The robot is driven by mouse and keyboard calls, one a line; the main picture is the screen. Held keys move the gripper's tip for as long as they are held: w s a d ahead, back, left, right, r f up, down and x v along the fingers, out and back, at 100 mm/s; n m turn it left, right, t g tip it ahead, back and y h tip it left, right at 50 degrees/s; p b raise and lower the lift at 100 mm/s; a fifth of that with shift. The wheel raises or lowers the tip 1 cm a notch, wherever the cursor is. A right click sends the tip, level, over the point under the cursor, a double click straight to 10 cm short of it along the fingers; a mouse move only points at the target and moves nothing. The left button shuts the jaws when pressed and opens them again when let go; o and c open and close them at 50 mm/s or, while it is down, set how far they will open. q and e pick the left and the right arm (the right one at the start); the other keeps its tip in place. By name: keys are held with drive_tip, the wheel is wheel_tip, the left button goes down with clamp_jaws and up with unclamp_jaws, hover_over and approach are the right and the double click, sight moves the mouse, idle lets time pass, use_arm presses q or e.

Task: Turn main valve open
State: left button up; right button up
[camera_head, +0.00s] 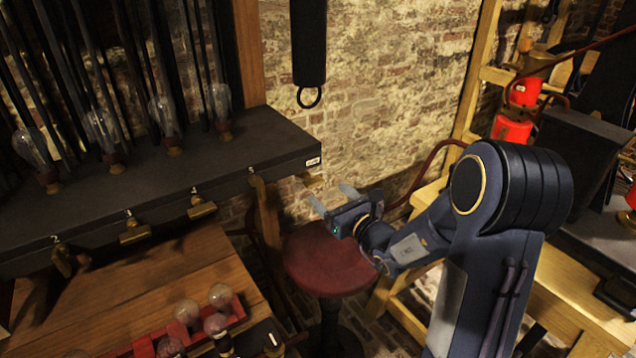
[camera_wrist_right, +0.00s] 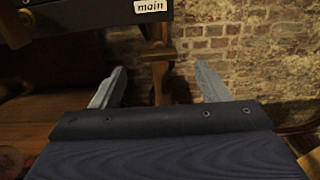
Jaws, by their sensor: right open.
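The label reading "main" (camera_wrist_right: 150,6) sits at the top of the right wrist view. In the head view it is a small white tag (camera_head: 313,161) on the right end of the dark shelf's front edge. Just under it, brownish wood or brass parts show in dim light; I cannot clearly make out the main valve's handle or its angle. My right gripper (camera_head: 331,195) is open and empty, in front of and a little below the tag. Its two grey fingers stand apart in the wrist view (camera_wrist_right: 160,72), below the label. My left gripper is not in view.
The dark shelf (camera_head: 250,150) carries several glass bulb jars. A red round stool (camera_head: 325,262) stands beneath my right gripper. A wooden table (camera_head: 180,275) with a red bulb rack is at lower left.

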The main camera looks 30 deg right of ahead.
sight(316, 185)
drive_tip(key=w, duration=0.4)
drive_tip(key=w+a+p, duration=0.1)
drive_tip(key=w, duration=0.1)
drive_tip(key=shift+s, duration=0.1)
drive_tip(key=c, duration=1)
drive_tip(key=shift+o, duration=0.2)
drive_tip(key=shift+f+n+b, duration=0.1)
drive_tip(key=shift+n+b, duration=0.2)
drive_tip(key=shift+b, duration=0.25)
drive_tip(key=n+b, duration=0.2)
drive_tip(key=b, duration=0.2)
drive_tip(key=n+b, duration=0.3)
drive_tip(key=b, duration=0.1)
drive_tip(key=n+b, duration=0.3)
drive_tip(key=b, duration=0.1)
drive_tip(key=shift+f, duration=0.3)
drive_tip(key=shift+c, duration=0.2)
drive_tip(key=shift+o, duration=0.2)
drive_tip(key=n+b, duration=0.7)
drive_tip(key=b, duration=0.5)
drive_tip(key=shift+a+n, duration=0.1)
drive_tip(key=shift+n, duration=0.3)
drive_tip(key=shift+r+n+b, duration=0.25)
drive_tip(key=shift+n+b, duration=0.55)
drive_tip(key=shift+b, duration=0.05)
drive_tip(key=shift+c, duration=0.2)
